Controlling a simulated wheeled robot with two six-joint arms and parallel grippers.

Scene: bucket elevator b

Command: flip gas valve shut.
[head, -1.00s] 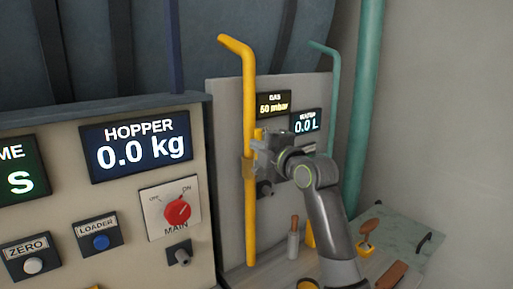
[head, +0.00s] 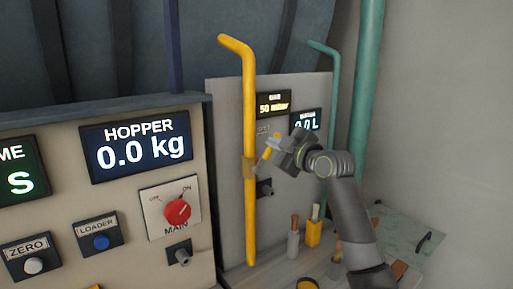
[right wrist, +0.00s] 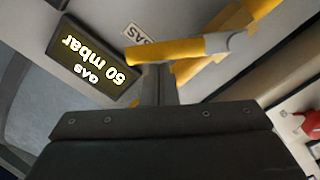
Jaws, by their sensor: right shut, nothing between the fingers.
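The yellow gas pipe (head: 250,110) runs upright in front of the grey panel, with a brass-coloured valve body (head: 249,168) on it. The valve's yellow lever (head: 267,153) slants up and right from the valve, at an angle to the pipe. In the right wrist view the lever (right wrist: 175,49) crosses just beyond my fingers, with the pipe (right wrist: 240,20) behind it. My right gripper (head: 279,147) is shut and empty, close beside the lever; I cannot tell whether it touches. Its fingers also show in the wrist view (right wrist: 157,80). My left gripper is not in view.
The gas display (head: 273,104) reads 50 mbar. A water display (head: 305,120) and a green pipe (head: 335,95) are to the right. The hopper panel (head: 110,210) with a red knob (head: 177,211) stands left. Tools in holders (head: 313,230) stand below my arm.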

